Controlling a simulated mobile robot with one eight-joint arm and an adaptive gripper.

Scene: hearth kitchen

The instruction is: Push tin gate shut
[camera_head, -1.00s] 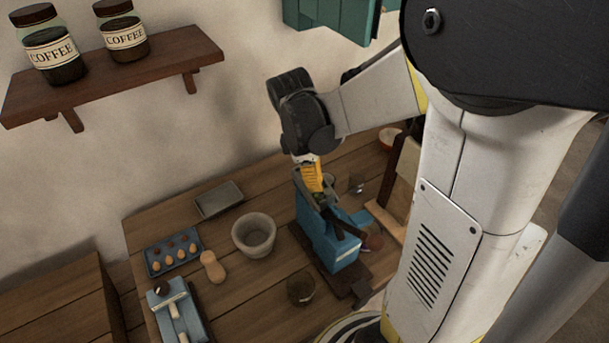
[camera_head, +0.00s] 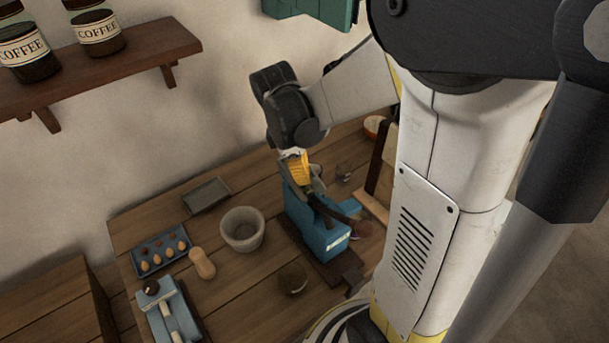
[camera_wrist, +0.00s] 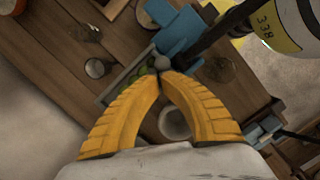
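A blue tin-like box (camera_head: 322,232) stands on a dark base on the wooden table, with a dark bar across its upper part. In the wrist view its blue body (camera_wrist: 178,28) shows past my fingertips, with a narrow green-filled opening (camera_wrist: 142,70). I cannot make out for certain which part is the gate. My gripper (camera_wrist: 165,74) points down at the box's upper end, its yellow fingers curved together at the tips. A grey round knob (camera_wrist: 162,62) lies right at the tips; I cannot tell whether it is touched. The gripper also shows in the head view (camera_head: 300,178).
A grey pot (camera_head: 242,229), a tan peg-like piece (camera_head: 202,263), a blue tray of small egg-shaped things (camera_head: 160,252) and a dark cup (camera_head: 292,279) stand left of and before the box. A grey tray (camera_head: 206,195) lies behind. A shelf with jars is on the wall.

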